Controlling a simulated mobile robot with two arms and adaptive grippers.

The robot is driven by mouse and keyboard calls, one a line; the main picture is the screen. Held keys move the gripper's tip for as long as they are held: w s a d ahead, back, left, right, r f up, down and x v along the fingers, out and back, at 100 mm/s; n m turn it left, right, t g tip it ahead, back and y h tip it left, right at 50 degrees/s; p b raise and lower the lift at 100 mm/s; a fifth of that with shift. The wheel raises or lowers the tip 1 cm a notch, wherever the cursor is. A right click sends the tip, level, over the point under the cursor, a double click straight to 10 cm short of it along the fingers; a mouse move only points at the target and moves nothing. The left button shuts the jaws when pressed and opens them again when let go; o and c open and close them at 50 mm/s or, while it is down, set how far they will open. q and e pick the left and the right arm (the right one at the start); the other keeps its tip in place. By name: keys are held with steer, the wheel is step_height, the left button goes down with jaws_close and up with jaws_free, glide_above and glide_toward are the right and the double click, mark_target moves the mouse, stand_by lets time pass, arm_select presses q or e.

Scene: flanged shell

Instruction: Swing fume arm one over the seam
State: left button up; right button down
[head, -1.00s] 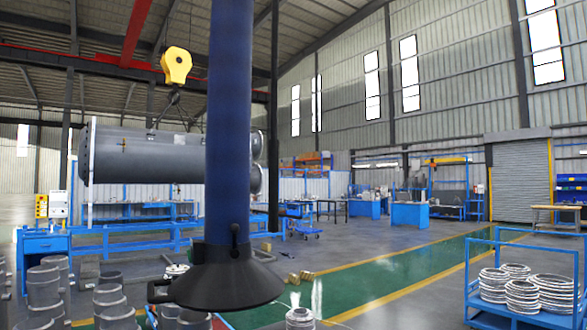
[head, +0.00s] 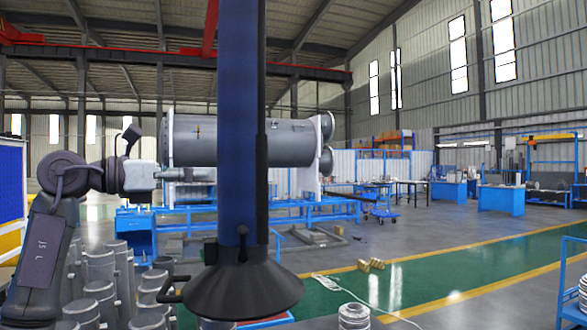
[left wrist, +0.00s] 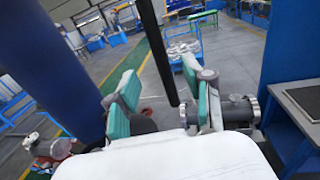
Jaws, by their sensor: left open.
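The fume arm (head: 237,130) hangs in front of me as a thick blue tube with a black cone hood (head: 243,288) at its lower end. The hood has a small side handle (head: 168,291) on its left. A thin black rod (head: 262,150) runs beside the tube. My left gripper (head: 200,175) is left of the tube, its tips near the tube's edge. In the left wrist view its green-padded fingers (left wrist: 160,88) are apart, with the black rod (left wrist: 156,45) showing between them and the blue tube (left wrist: 45,70) to their left. I cannot tell a seam. My right gripper is not seen.
A large grey flanged shell (head: 200,142) lies on blue supports behind the tube. Several grey pipe pieces (head: 100,265) stand at lower left. Flange rings (head: 353,316) stand at the bottom. The green floor lane (head: 430,280) at right is mostly clear.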

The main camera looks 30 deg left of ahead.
mark_target(257, 173)
arm_select(q)
steer(key=p+x, duration=0.2)
steer(key=x, duration=0.4)
steer(key=p+x, duration=0.2)
steer(key=x, duration=0.3)
steer(key=shift+w, duration=0.45)
steer(key=shift+w+d+p, duration=0.2)
steer(key=shift+w+p, duration=0.1)
steer(key=shift+w, duration=0.15)
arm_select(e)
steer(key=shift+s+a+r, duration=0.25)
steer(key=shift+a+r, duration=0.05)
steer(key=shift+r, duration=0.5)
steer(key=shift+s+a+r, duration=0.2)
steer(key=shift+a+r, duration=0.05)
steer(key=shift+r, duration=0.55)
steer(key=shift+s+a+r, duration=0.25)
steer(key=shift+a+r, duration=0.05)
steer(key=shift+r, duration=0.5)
arm_select(q)
jaws_close()
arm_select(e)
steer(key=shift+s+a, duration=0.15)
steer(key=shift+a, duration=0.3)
